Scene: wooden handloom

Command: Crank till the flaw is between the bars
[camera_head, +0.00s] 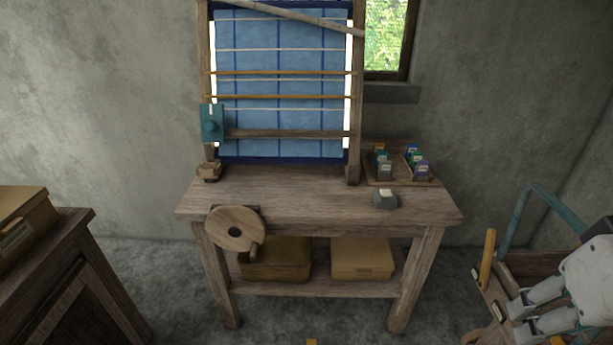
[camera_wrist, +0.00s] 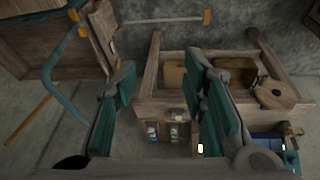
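A blue checked cloth (camera_head: 255,55) is stretched upright in the wooden loom frame. Two golden horizontal bars, an upper bar (camera_head: 280,73) and a lower bar (camera_head: 280,97), cross it. I cannot make out a flaw between or outside them. The round wooden crank wheel (camera_head: 233,228), with a short handle (camera_head: 257,250) at its lower right, is on the bench's front left. The wheel also shows at the right of the wrist view (camera_wrist: 277,95). My gripper (camera_wrist: 160,68) is open and empty, its teal fingers wide apart, away from the wheel.
A workbench (camera_head: 310,192) carries a tray of small coloured items (camera_head: 400,165) and a grey block (camera_head: 384,199). Boxes (camera_head: 361,259) sit on its lower shelf. A cabinet (camera_head: 70,250) stands left; a wooden cart with a teal handle (camera_head: 522,205) is right.

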